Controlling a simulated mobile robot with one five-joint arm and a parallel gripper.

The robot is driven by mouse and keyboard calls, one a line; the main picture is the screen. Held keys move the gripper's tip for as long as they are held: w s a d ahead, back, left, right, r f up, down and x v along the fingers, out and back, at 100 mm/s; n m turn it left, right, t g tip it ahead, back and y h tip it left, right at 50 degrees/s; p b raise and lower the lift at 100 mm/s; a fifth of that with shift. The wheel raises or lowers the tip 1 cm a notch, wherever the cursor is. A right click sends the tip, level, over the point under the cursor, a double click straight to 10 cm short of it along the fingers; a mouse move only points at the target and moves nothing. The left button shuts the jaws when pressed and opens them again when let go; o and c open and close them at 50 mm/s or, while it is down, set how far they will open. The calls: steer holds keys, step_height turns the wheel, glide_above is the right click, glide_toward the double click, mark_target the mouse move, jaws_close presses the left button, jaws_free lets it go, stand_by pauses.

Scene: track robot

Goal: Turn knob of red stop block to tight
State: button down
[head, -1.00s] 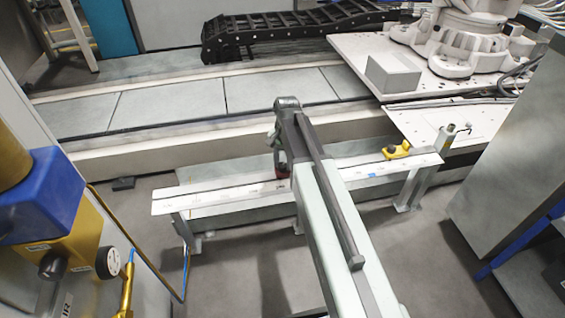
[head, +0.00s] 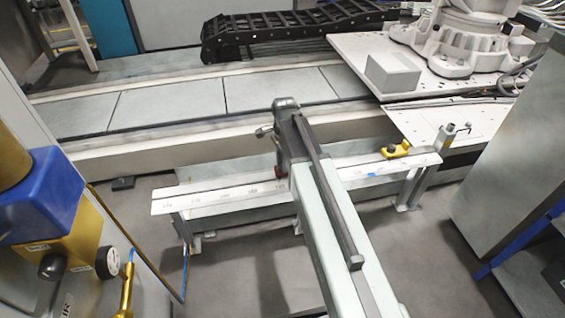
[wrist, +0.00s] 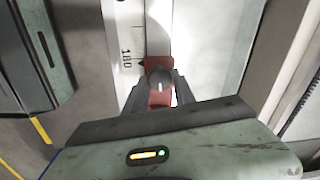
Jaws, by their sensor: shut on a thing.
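The red stop block (wrist: 159,98) sits on the pale scale rail, near the printed 180, in the wrist view. Its round grey knob (wrist: 160,79) faces the camera. My gripper (wrist: 162,90) is shut on the knob, with one dark finger on each side; the exact contact is hard to see. In the head view my arm's end is over the rail and covers most of the block, leaving only a dark red sliver (head: 281,172). The fingertips are hidden there.
The long rail (head: 215,197) stands on legs. A yellow block (head: 395,150) and an upright post with a small lever (head: 445,136) are at its right end. A blue and gold unit (head: 70,235) is at left and a grey cabinet (head: 505,165) at right.

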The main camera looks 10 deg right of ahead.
stand_by(0.4)
steer(key=c, duration=1)
jaws_free()
steer(key=shift+c, duration=0.2)
steer(key=r+p, duration=0.8)
steer(key=shift+s, duration=0.2)
steer(key=shift+f, duration=0.1)
